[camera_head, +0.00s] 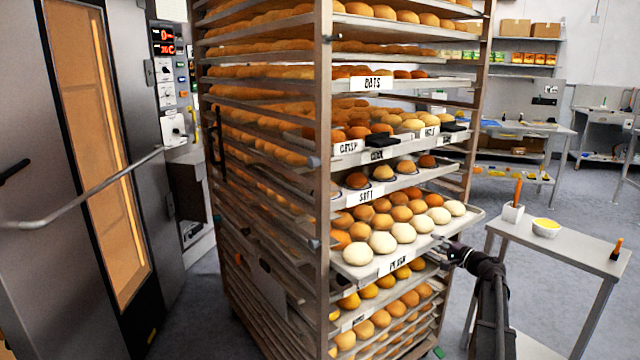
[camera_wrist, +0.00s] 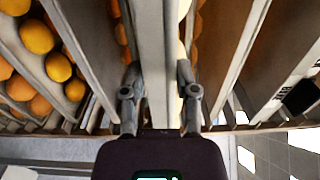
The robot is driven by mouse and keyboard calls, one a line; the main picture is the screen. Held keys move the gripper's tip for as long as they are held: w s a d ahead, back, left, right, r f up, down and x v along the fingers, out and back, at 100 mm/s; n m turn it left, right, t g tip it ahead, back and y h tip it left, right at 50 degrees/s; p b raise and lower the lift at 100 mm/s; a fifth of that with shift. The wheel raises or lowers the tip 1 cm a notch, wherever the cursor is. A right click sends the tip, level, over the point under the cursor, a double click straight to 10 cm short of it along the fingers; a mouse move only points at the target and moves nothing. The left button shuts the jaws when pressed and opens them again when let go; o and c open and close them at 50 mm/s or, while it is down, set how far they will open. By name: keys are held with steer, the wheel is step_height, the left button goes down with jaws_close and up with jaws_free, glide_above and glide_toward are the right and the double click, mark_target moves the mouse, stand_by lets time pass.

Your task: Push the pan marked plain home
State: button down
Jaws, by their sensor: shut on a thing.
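The pan marked plain (camera_head: 362,276) carries several pale and browned buns and sticks out of the front of the rack, beyond the pans around it. Its label (camera_head: 397,263) is on the front edge. My gripper (camera_head: 447,249) is at the right part of that front edge. In the wrist view my gripper (camera_wrist: 158,100) has one finger on each side of a pale pan edge (camera_wrist: 153,60) and is shut on it. The far end of the pan is hidden inside the rack.
The tall rack (camera_head: 325,110) holds several other pans, with labels such as oats (camera_head: 372,84) and soft (camera_head: 365,198). An oven door (camera_head: 95,160) with a bar handle is at the left. A small table (camera_head: 560,240) with a yellow bowl (camera_head: 546,227) stands at the right.

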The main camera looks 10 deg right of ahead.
mark_target(421, 235)
steer(key=shift+w+a+r, duration=0.1)
steer(key=shift+w+a, duration=0.05)
steer(key=shift+w, duration=0.3)
stand_by(0.4)
steer(key=shift+x, duration=2.15)
steer(key=shift+w, duration=0.2)
steer(key=shift+x, duration=2)
steer(key=shift+w+a, duration=0.15)
steer(key=shift+w, duration=0.05)
steer(key=shift+x, duration=1.9)
stand_by(0.4)
steer(key=shift+c, duration=1.4)
jaws_free()
